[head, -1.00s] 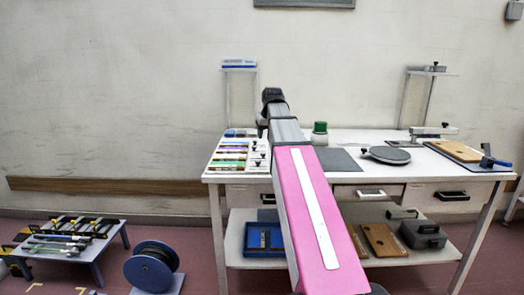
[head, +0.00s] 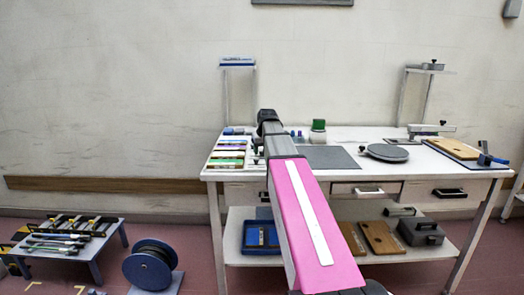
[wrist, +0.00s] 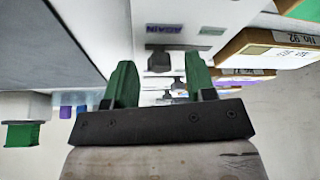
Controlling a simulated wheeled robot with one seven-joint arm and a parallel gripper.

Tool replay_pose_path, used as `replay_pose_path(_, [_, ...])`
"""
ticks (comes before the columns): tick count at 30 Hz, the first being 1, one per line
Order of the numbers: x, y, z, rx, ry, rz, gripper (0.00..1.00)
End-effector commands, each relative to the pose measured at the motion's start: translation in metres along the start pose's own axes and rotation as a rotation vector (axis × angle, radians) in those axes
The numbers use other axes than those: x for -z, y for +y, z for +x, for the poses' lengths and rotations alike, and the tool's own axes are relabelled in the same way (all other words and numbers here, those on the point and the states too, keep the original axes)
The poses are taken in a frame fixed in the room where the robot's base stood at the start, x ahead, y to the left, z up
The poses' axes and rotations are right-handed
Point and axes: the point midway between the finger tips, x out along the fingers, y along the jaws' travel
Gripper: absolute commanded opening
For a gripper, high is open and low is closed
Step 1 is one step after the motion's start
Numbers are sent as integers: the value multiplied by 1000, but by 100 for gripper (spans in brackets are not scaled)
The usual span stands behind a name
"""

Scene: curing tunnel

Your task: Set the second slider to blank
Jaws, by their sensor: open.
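I cannot tell which slider is the second, nor read the word "blank". My gripper (wrist: 160,78) is open, its green fingers on either side of the knobs' line, with no clear contact. In the head view my arm hides most of the panel (head: 257,151) and the fingers.
Coloured strips (head: 228,151) lie left of the panel on the white table (head: 345,133). Labelled boxes (wrist: 265,52) sit close by in the wrist view.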

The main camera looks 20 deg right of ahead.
Motion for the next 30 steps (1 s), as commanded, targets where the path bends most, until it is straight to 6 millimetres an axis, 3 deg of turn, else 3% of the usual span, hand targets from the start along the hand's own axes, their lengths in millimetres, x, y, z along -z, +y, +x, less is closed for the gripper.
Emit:
replay_pose_path(5, [0, 0, 0, 0, 0, 0, 50])
replay_pose_path(10, [0, 0, 0, 0, 0, 0, 0])
replay_pose_path(16, [1, -4, 0, 0, -1, -1, 0])
replay_pose_path(22, [6, -21, 3, 0, -1, -2, 0])
replay_pose_path(29, [6, -21, 2, 0, -1, 0, 0])
replay_pose_path(30, [6, -21, 2, 0, -1, 0, 31])
